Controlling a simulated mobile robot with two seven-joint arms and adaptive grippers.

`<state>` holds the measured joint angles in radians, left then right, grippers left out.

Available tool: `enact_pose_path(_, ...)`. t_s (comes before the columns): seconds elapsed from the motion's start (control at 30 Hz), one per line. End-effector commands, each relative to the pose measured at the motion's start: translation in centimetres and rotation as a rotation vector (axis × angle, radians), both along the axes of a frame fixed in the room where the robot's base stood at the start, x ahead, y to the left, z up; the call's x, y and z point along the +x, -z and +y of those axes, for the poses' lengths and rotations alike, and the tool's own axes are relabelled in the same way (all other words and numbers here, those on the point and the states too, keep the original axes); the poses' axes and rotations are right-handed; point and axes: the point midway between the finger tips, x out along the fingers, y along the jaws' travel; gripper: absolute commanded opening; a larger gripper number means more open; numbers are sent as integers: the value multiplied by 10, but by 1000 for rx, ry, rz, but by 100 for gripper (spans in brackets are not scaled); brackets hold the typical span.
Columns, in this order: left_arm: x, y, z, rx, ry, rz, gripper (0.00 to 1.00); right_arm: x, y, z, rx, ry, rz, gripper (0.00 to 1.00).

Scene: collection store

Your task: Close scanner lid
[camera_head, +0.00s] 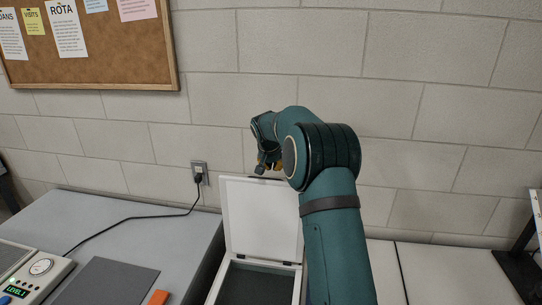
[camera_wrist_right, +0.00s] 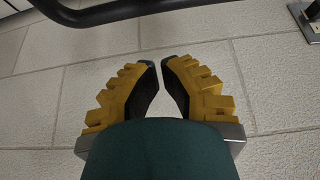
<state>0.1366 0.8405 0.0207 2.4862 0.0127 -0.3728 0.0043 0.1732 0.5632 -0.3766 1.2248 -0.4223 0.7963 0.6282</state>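The scanner (camera_head: 301,285) stands on the counter, with a white frame and a dark bed. Its white lid (camera_head: 262,215) stands up open, hinged at its lower edge to the base. My right arm covers the right side of lid and base. My right gripper (camera_head: 264,168) is at the lid's top edge, near the wall; I cannot tell whether it touches the lid. In the right wrist view its yellow and black fingers (camera_wrist_right: 161,64) have their tips close together, with a thin gap and nothing seen between them. My left gripper is not in view.
A wall socket (camera_head: 200,172) with a black cable is left of the lid. A grey mat (camera_head: 108,283), an orange block (camera_head: 157,297) and a device with a dial (camera_head: 40,267) lie at left. A block wall closes off the back.

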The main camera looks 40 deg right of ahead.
Motion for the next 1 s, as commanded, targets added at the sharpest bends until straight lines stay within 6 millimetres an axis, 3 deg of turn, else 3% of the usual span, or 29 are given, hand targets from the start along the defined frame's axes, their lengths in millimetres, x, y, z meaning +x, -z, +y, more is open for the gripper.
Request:
enact_pose_path(0.3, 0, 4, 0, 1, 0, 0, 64, -20, 1, 27, 1, -4, -5, 0)
enact_pose_path(1.0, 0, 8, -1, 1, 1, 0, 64, -21, 1, 30, -7, -3, -10, 0)
